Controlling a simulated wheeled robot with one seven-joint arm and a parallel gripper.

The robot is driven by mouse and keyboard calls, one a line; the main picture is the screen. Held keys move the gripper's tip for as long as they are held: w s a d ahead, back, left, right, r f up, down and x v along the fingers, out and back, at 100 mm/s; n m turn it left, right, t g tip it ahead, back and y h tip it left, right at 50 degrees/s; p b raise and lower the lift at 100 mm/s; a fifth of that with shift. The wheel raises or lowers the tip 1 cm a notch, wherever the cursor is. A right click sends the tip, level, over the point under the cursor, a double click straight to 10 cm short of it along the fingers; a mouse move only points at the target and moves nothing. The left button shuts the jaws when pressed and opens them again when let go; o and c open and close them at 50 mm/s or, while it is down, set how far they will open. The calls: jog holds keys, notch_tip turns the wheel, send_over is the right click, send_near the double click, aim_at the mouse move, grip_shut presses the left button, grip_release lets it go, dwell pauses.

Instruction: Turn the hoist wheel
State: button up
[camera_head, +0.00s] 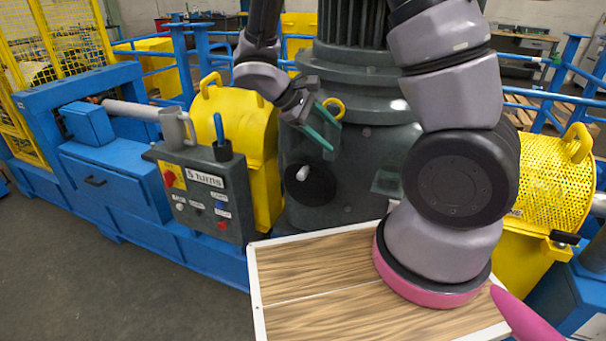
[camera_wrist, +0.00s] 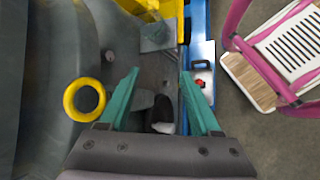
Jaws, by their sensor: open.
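The hoist wheel (camera_head: 312,184) is a dark round disc on the front of the dark grey machine housing, with a pale handle (camera_head: 303,173) sticking out from its face. My gripper (camera_head: 332,133) has two teal fingers, spread open and empty. In the head view it is above and slightly right of the wheel, apart from it. In the wrist view my gripper (camera_wrist: 160,73) shows both fingers apart. A black part with a whitish tip (camera_wrist: 163,128), probably the wheel and its handle, appears between them near the palm. Its lower part is hidden by the gripper body.
A yellow ring (camera_head: 334,107) is close behind my gripper, also in the wrist view (camera_wrist: 84,100). A control box (camera_head: 205,185) labelled "5 turns" stands left of the wheel, with a grey mug (camera_head: 176,128) on top. Yellow guards (camera_head: 238,125) flank the housing. Open floor lies front left.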

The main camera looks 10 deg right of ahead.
jog(key=w+a+f+n+t+h, duration=0.35)
jog(key=f+n+t, duration=0.25)
jog(key=f+n, duration=0.3)
jog(key=n+t+y, duration=0.2)
jog(key=n+t, duration=0.7)
send_near(299, 178)
jog(key=x, duration=1.3)
grip_shut()
